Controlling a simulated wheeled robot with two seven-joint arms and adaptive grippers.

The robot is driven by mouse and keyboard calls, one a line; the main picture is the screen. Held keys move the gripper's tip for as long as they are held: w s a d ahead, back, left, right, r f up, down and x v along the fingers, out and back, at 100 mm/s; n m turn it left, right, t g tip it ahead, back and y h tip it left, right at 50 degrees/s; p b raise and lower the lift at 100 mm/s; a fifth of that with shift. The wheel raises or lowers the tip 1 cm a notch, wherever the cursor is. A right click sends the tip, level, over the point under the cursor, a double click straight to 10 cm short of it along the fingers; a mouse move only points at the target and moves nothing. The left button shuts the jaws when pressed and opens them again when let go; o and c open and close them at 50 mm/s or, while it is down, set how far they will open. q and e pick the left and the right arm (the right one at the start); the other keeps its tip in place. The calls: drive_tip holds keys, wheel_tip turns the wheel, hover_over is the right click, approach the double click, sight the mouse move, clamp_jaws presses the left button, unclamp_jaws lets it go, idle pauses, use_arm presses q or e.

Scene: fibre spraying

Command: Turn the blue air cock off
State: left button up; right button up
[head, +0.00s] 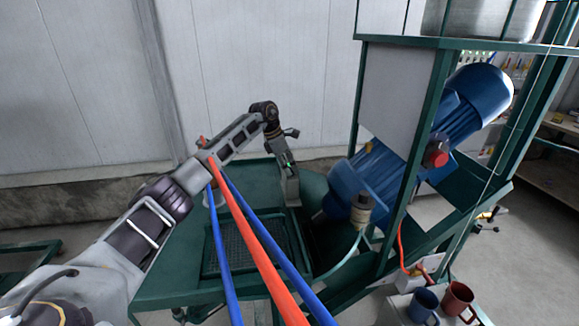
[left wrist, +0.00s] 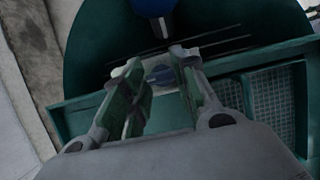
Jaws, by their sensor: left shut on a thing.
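My left arm reaches from the left over the green machine, and its gripper (head: 290,190) points down beside the round green part at the machine's middle. In the left wrist view, the two fingers of the left gripper (left wrist: 155,64) stand on either side of a small blue piece, which looks like the blue air cock (left wrist: 160,75). The gripper is shut on it. The fingers hide part of the cock, and its handle angle is hard to tell. In the head view I cannot make out the cock. My right gripper is not in view.
Red (head: 252,240) and blue hoses cross in front of the green machine table (head: 160,285). A blue motor (head: 470,105) sits behind a green frame post at right. Blue (head: 424,304) and red mugs (head: 457,299) stand at lower right.

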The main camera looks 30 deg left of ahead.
use_arm(q)
drive_tip(key=shift+n, duration=0.7)
drive_tip(key=shift+d+n+t+y, duration=0.1)
drive_tip(key=shift+n+t+y, duration=0.5)
drive_tip(key=shift+n, duration=1.1)
drive_tip(key=n+y, duration=0.1)
drive_tip(key=n, duration=0.3)
drive_tip(key=shift+t+y+b, duration=0.3)
drive_tip(key=shift+y+b, duration=0.05)
drive_tip(key=shift+y, duration=0.05)
drive_tip(key=n+y, duration=0.1)
drive_tip(key=n, duration=0.1)
drive_tip(key=n+b, duration=0.1)
drive_tip(key=n, duration=0.1)
drive_tip(key=shift+d+n+y, duration=0.2)
drive_tip(key=shift+n+y, duration=0.1)
drive_tip(key=shift+y, duration=0.1)
drive_tip(key=shift+d+r+n+g+y+b, duration=0.1)
drive_tip(key=shift+n+g+y+b, duration=0.2)
drive_tip(key=shift+n, duration=0.8)
drive_tip(key=shift+n+g+y+b, duration=0.1)
drive_tip(key=shift+n+y+b, duration=0.3)
drive_tip(key=shift+n, duration=0.7)
drive_tip(key=o, duration=1)
